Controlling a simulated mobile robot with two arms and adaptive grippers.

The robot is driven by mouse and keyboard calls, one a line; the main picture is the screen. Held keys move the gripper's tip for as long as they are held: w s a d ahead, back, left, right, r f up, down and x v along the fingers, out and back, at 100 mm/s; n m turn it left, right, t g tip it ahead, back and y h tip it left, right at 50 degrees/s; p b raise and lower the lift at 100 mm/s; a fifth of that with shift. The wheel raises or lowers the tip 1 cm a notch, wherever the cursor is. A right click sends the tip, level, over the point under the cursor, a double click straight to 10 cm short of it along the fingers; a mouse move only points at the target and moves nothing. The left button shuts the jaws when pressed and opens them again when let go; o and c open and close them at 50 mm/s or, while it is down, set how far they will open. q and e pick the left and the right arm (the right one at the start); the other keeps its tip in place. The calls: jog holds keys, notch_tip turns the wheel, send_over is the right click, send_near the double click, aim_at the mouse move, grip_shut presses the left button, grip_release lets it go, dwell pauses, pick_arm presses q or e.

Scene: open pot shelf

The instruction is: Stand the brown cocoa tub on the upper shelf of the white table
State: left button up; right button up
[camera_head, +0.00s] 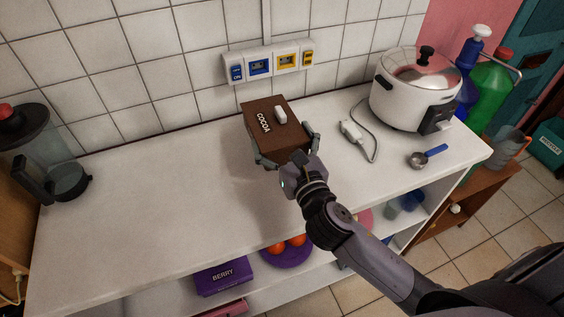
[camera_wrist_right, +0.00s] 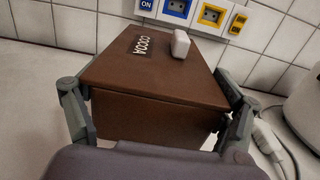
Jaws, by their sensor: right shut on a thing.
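The brown cocoa tub (camera_head: 272,122) is a square box with a "COCOA" label and a small white knob on its lid. It is upright on or just above the white table's top (camera_head: 150,205), near the tiled wall; I cannot tell whether it touches. My right gripper (camera_head: 287,147) is shut on the tub, with a finger on each side. In the right wrist view the tub (camera_wrist_right: 150,110) fills the space between the fingers (camera_wrist_right: 158,115). The upper shelf is the white top surface. My left gripper is not in view.
A rice cooker (camera_head: 398,100), a white plug with cord (camera_head: 351,131) and a blue-handled scoop (camera_head: 420,160) are to the right. A blender jug (camera_head: 68,180) stands at the left. Below are a purple berry box (camera_head: 222,277) and a purple bowl (camera_head: 287,256) with oranges. The top's left-middle is clear.

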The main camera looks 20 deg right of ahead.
jog(key=shift+f, duration=0.85)
notch_tip(320, 180, down, 4)
jog(key=shift+r+b, duration=0.2)
jog(key=shift+b, duration=0.65)
jog(key=shift+f, duration=0.3)
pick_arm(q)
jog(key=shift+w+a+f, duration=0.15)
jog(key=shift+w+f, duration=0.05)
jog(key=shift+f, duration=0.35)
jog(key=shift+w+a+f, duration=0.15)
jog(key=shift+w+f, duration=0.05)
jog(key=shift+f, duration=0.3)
pick_arm(e)
jog(key=shift+f, duration=0.1)
jog(key=shift+f, duration=0.15)
jog(key=o, duration=1.3)
